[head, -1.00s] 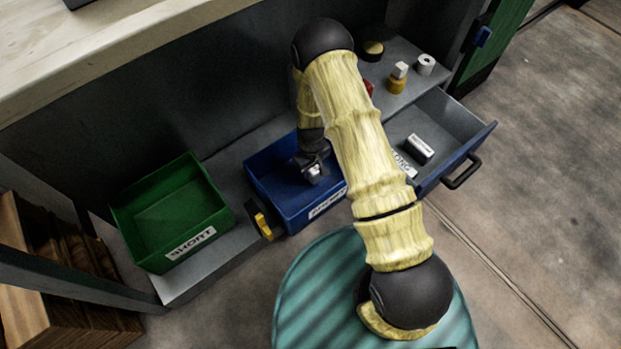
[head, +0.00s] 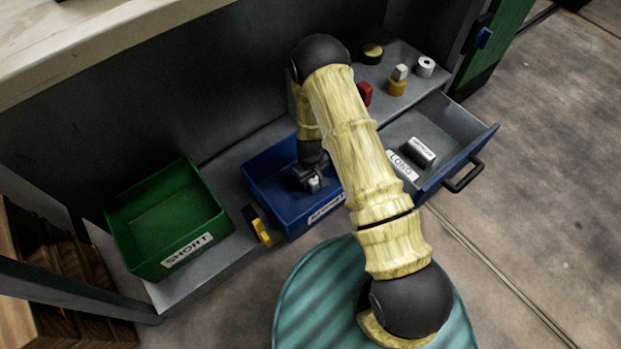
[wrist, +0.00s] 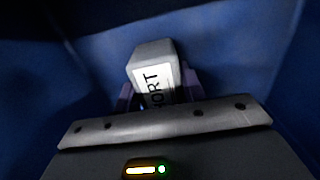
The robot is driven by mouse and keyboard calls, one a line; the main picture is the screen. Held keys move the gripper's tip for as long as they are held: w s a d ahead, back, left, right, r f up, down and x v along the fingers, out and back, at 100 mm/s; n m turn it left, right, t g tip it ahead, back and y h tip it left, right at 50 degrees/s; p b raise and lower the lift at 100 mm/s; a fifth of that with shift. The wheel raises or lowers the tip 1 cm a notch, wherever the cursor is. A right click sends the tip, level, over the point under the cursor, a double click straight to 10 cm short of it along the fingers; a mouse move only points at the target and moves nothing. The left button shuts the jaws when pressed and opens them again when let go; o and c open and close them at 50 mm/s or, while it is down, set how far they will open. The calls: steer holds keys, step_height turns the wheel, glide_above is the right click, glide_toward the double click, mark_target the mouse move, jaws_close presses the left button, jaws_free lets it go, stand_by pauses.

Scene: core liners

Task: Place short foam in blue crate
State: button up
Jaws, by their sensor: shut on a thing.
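The short foam (wrist: 155,75) is a pale grey block with a white label reading "ORT" in the wrist view. My gripper (head: 312,184) is shut on it, with a finger on each side. In the head view the gripper is down inside the blue crate (head: 272,213), and the foam (head: 314,187) shows only as a small pale patch at the fingertips. Blue walls surround the foam in the wrist view (wrist: 235,50). I cannot tell whether the foam touches the crate floor. My arm covers the crate's right side and part of its label.
A green crate (head: 190,263) labelled SHORT stands empty at left. A yellow and black item (head: 257,226) lies between the crates. At right an open drawer (head: 440,110) labelled LONG holds a white block (head: 420,152). Several small items, including a red one (head: 365,94), stand on the shelf behind.

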steer(key=o, duration=1)
steer(key=shift+f, duration=0.1)
steer(key=shift+c, duration=0.2)
steer(key=shift+w, duration=0.1)
steer(key=shift+r, duration=0.45)
step_height(320, 180, up, 7)
steer(key=p, duration=0.4)
steer(key=shift+d+f+p, duration=0.1)
steer(key=shift+f+p, duration=0.05)
steer(key=shift+p, duration=0.15)
